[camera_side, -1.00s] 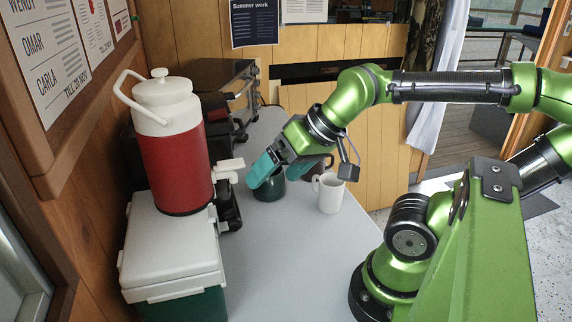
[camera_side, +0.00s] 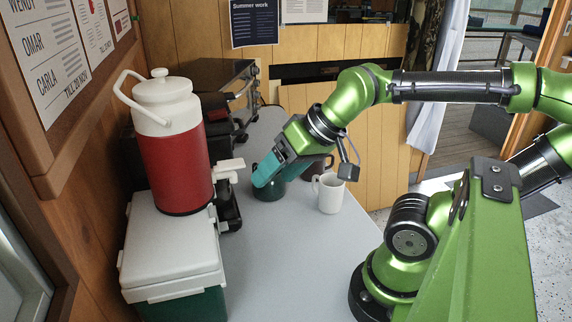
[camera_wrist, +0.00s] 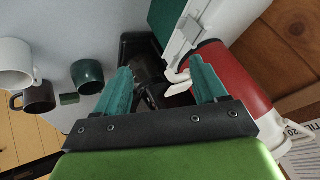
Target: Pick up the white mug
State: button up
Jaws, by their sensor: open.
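The white mug (camera_side: 329,193) stands upright on the grey worktop in the side view, on the side of my gripper towards my base. It shows at the left edge of the wrist view (camera_wrist: 14,62), partly cut off. My gripper (camera_side: 262,180) is open and empty, tilted down, to the left of the white mug and apart from it. In the wrist view my gripper's fingers (camera_wrist: 161,70) are spread, with no mug between them. In the side view the fingers partly cover a dark green mug (camera_side: 270,190).
The green mug (camera_wrist: 87,76) and a dark brown mug (camera_wrist: 39,97) stand close to the white mug. A red-and-white jug (camera_side: 172,150) rests on a cool box (camera_side: 172,250) at the left. The worktop (camera_side: 290,265) in front is clear. Dark appliances line the wall.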

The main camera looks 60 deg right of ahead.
jog(key=c, duration=0.4)
jog(key=shift+c, duration=0.2)
jog(key=n+g+h, duration=0.2)
jog(key=g, duration=0.5)
send_over(313, 187)
notch_tip(313, 187, down, 18)
jog(key=shift+s+r, duration=0.15)
jog(key=shift+w+d+f, duration=0.1)
jog(key=shift+f, duration=1.45)
jog(key=shift+w+d+f, duration=0.1)
jog(key=shift+f, duration=1.45)
